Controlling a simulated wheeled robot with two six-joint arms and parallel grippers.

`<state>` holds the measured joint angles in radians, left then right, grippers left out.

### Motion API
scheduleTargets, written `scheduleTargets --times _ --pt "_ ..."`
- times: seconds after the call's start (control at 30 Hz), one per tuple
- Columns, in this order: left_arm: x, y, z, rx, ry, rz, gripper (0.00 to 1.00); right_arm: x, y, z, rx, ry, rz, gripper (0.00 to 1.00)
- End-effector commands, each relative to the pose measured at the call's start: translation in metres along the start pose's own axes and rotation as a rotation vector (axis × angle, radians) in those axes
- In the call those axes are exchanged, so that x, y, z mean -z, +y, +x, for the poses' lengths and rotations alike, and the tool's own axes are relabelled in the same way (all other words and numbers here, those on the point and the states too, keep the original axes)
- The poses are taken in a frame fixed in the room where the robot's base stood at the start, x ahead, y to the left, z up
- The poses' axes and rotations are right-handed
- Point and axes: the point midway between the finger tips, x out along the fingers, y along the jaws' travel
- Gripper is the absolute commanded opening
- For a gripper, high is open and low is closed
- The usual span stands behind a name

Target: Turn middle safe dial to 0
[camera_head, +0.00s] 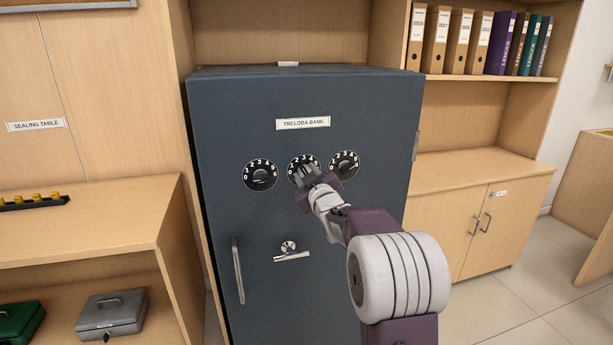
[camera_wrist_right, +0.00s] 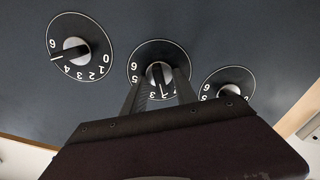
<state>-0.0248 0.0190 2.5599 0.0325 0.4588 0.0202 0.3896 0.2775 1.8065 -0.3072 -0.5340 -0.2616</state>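The middle safe dial (camera_head: 292,173) is a black disc with white numbers on the front of the dark blue safe (camera_head: 230,120). My right gripper (camera_head: 307,173) is at this dial and covers part of it. In the right wrist view, the dial's grey knob (camera_wrist_right: 157,72) shows between the two spread fingers (camera_wrist_right: 160,85), with what looks like a slim gap beside it. Contact is unclear. The knob's pointer seems to face the 2 to 3 side; the fingers hide some numbers. My left gripper is not in view.
The left dial (camera_head: 260,176) and right dial (camera_head: 344,165) flank the middle one closely. Below are a lever (camera_head: 292,257) and a vertical door handle (camera_head: 238,270). A wooden table (camera_head: 120,220) stands left, a cabinet (camera_head: 470,180) right.

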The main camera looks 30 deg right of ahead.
Motion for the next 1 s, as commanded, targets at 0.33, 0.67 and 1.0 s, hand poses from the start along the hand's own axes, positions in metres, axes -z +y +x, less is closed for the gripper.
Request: scheduleTargets --times 0.33,0.67,1.0 --pt "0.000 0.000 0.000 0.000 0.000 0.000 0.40 0.000 0.000 0.000 0.000 0.000 0.000 0.00" --pt "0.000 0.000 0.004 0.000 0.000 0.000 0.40 -0.001 -0.001 0.000 0.000 0.000 -0.025 0.00" --pt "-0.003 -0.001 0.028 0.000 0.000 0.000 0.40 -0.004 -0.004 0.000 -0.001 0.001 -0.238 0.00"
